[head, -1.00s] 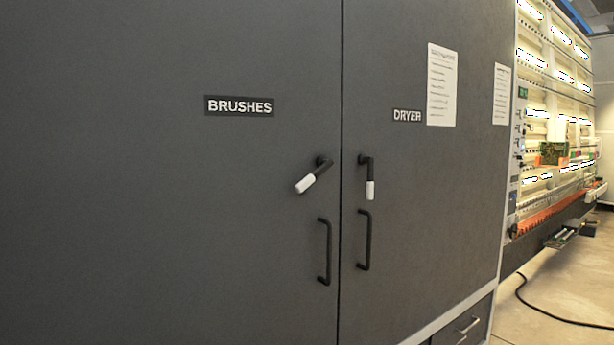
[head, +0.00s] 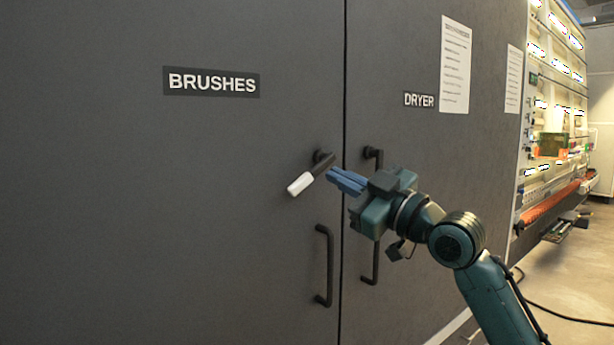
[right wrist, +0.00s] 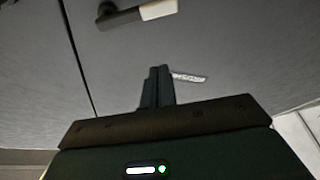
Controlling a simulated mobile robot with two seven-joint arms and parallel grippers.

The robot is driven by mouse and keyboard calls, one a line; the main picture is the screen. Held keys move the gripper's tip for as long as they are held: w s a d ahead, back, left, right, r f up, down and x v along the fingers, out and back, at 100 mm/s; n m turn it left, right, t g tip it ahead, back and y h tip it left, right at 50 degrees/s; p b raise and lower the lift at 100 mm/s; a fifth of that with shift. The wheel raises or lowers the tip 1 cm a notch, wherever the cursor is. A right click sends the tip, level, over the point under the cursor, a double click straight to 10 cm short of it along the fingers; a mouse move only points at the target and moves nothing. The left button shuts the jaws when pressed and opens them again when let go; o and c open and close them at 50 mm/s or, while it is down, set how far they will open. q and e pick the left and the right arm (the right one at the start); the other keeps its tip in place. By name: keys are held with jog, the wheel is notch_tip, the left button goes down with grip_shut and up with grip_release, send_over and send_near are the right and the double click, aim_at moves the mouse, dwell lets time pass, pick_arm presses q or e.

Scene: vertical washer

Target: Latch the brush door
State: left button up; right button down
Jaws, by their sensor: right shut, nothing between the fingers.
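The brush door (head: 200,200) is the dark grey panel labelled BRUSHES (head: 212,82); it looks flush with the neighbouring door. Its latch handle (head: 312,175) is a black lever with a white grip, slanting down and left from its pivot. My right gripper (head: 333,175) is shut and empty, its blue fingers pointing left, just right of the lever in the head view. In the right wrist view, the fingertips (right wrist: 160,70) lie below the lever (right wrist: 140,12) with a visible gap. My left gripper is not in view.
A black pull handle (head: 324,265) sits below the latch. The dryer door (head: 400,50) adjoins on the right; my right arm partly hides its latch and pull handle. Lit shelving (head: 555,110) stands at far right. A black cable lies on the floor.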

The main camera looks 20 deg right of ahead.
aim_at(309, 176)
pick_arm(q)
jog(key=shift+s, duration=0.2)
pick_arm(e)
jog(key=shift+s, duration=0.1)
jog(key=w+a+p, duration=0.1)
jog(key=w, duration=0.2)
jog(key=w+a+p, duration=0.1)
jog(key=w, duration=0.2)
jog(key=w+a+p, duration=0.1)
jog(key=w+p, duration=0.1)
jog(key=w, duration=0.1)
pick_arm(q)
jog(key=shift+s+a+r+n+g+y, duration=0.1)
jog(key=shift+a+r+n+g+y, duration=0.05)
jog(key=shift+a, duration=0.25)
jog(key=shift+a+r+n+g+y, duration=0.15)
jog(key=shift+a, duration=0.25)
pick_arm(e)
jog(key=shift+f, duration=0.35)
